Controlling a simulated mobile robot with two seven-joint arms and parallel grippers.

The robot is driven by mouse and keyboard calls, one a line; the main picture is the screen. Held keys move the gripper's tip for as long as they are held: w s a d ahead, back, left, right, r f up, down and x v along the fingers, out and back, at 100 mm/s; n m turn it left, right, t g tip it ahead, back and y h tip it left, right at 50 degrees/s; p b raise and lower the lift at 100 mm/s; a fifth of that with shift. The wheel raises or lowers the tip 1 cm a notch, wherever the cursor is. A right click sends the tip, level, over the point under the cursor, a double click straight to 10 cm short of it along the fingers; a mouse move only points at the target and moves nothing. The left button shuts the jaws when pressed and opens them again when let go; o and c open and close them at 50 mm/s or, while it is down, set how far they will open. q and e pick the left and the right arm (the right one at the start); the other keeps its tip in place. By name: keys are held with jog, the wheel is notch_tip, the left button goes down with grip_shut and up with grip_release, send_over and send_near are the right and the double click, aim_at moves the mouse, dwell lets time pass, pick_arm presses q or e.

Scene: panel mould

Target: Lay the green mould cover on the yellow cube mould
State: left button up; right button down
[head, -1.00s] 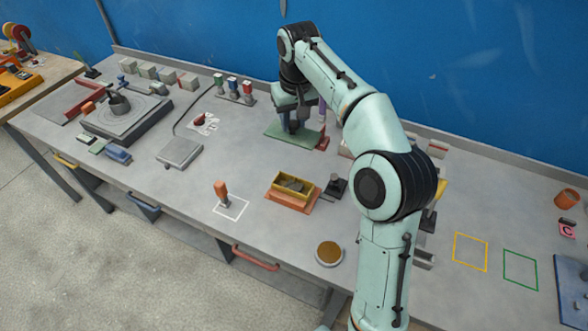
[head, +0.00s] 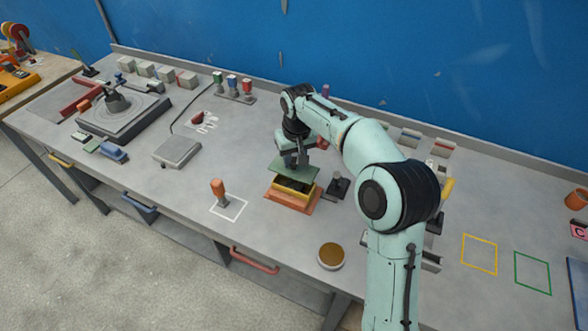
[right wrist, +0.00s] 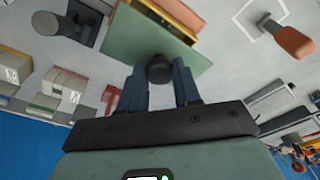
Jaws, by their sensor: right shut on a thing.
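The green mould cover (head: 290,170) is a flat plate held by my right gripper (head: 292,158) over the back part of the yellow cube mould (head: 306,190). The mould is an open yellow box on an orange base (head: 290,201), with dark contents showing at its front. In the right wrist view, the blue-grey fingers (right wrist: 160,85) are shut on the cover's dark round knob (right wrist: 160,69). The green plate (right wrist: 128,40) hides much of the mould (right wrist: 160,18) there. The cover looks slightly above the mould and set back from it; I cannot tell whether they touch. My left gripper is out of view.
A small dark tamper-like tool (head: 338,186) stands close to the right of the mould. An orange-handled tool (head: 218,190) stands in a white outlined square at left. A round brown-topped dish (head: 331,256) is near the front edge.

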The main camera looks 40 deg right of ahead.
aim_at(295, 162)
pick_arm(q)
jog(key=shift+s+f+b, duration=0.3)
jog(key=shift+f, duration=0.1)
pick_arm(e)
jog(key=shift+f, duration=2.1)
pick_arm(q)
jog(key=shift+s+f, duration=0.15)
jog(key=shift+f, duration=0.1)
pick_arm(e)
jog(key=shift+f, duration=0.5)
jog(key=shift+f, duration=0.1)
jog(key=c, duration=0.8)
grip_release()
